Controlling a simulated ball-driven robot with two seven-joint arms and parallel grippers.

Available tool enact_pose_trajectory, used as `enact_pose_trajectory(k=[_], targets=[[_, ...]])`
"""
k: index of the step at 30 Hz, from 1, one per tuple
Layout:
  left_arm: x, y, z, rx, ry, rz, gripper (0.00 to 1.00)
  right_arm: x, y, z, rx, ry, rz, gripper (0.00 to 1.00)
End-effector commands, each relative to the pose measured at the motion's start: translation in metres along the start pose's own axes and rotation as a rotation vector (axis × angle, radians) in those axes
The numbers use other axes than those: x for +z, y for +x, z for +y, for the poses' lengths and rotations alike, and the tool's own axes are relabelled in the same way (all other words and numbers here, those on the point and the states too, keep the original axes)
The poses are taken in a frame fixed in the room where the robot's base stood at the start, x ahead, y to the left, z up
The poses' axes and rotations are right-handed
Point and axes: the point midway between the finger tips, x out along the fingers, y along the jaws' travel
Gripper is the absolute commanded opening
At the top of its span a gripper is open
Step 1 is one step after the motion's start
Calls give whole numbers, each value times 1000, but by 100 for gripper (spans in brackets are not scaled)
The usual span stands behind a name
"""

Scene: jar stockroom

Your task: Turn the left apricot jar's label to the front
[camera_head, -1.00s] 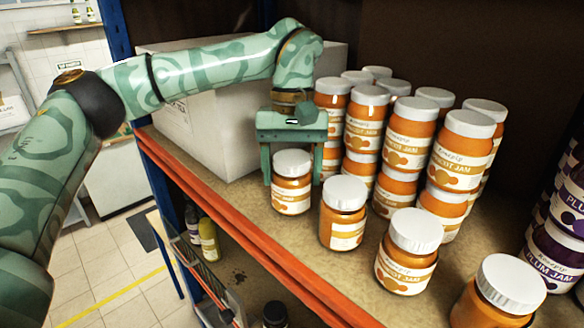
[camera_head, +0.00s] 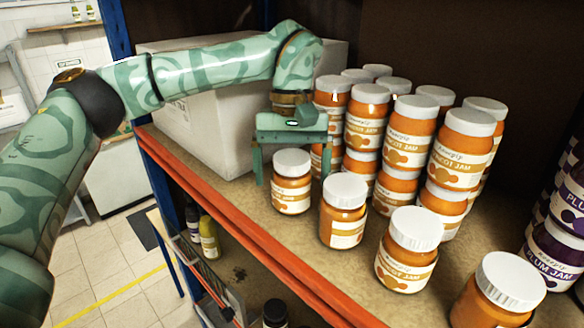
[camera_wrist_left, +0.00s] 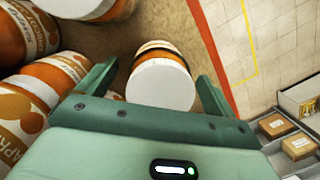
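The left apricot jar (camera_head: 291,196) stands upright at the left end of the front row, white-lidded, with orange contents. Part of its pale label with orange shapes shows low on the side towards the head camera; its text is too small to read. My left gripper (camera_head: 292,178) is open and reaches down behind and around this jar, one finger on each side. In the left wrist view, the jar's lid (camera_wrist_left: 161,84) lies between the spread fingers (camera_wrist_left: 156,74), with a gap to each. My right gripper is in neither view.
Other front-row jars (camera_head: 343,212) (camera_head: 408,250) (camera_head: 498,293) stand to the right, close to the orange shelf edge (camera_head: 240,238). Stacked apricot jars (camera_head: 408,130) stand behind. A large white box (camera_head: 215,125) is at back left. Plum jam jars (camera_head: 555,255) stand at far right.

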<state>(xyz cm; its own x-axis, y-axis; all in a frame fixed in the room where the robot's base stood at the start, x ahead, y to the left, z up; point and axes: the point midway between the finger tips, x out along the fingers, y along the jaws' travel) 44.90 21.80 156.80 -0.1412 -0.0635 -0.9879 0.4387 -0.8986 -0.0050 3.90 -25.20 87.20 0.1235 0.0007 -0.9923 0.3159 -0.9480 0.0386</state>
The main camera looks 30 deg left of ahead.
Motion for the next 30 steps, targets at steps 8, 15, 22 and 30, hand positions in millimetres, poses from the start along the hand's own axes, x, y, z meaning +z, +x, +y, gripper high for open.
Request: enact_pose_trajectory(k=[8,15,22,30], targets=[[0,-3,0,0,0,1,91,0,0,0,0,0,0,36],[-1,-47,1,1,-2,6,91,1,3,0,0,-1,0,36],[0,-98,1,1,-2,4,91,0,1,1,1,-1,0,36],[0,-120,0,1,0,1,91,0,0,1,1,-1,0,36]])
